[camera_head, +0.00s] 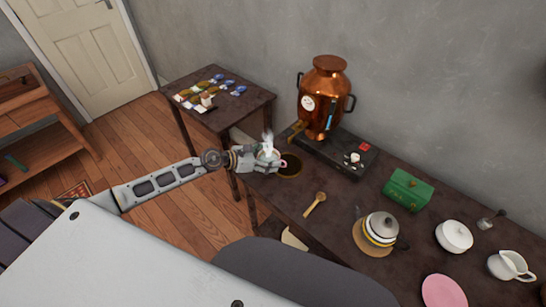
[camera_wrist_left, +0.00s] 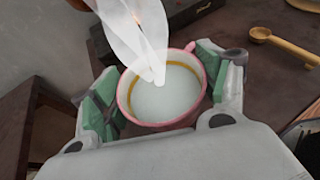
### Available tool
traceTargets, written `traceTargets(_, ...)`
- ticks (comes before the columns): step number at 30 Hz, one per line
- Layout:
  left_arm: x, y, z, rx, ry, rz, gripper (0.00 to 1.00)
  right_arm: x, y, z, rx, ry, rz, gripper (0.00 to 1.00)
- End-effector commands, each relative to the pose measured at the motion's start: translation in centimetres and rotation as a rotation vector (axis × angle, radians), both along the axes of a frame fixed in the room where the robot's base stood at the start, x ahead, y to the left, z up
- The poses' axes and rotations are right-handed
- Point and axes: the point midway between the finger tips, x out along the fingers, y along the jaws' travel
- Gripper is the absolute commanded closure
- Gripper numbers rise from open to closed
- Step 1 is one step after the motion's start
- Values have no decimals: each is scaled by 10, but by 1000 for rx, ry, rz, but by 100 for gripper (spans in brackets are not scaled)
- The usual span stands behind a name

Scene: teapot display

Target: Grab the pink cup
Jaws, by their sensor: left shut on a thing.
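The pink cup (camera_wrist_left: 161,90) is round, with a pink outside, a gold band inside and a pale, steaming filling. In the left wrist view it sits between the green-padded fingers of my left gripper (camera_wrist_left: 160,95), which is shut on it. In the head view the left gripper (camera_head: 262,157) is at the near left part of the dark table, and the cup's pink handle (camera_head: 284,163) shows at its tip. I cannot tell if the cup's base touches the table. My right gripper is not in view.
A copper samovar (camera_head: 326,100) stands behind on a black base. A wooden spoon (camera_head: 314,204), teapot (camera_head: 380,230), green box (camera_head: 408,188) and pink plate (camera_head: 441,291) are further right. A side table (camera_head: 228,121) stands at back left.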

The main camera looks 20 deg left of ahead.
Motion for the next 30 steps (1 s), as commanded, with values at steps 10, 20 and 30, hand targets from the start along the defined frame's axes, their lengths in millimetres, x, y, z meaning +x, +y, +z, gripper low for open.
traceTargets(10, -14, 12, 0, 0, 0, -1, 61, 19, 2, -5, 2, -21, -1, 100)
traceTargets(20, -24, 22, 0, -1, 1, 0, 61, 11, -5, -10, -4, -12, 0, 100)
traceTargets(30, -34, 31, 0, -1, -1, 0, 61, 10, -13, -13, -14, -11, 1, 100)
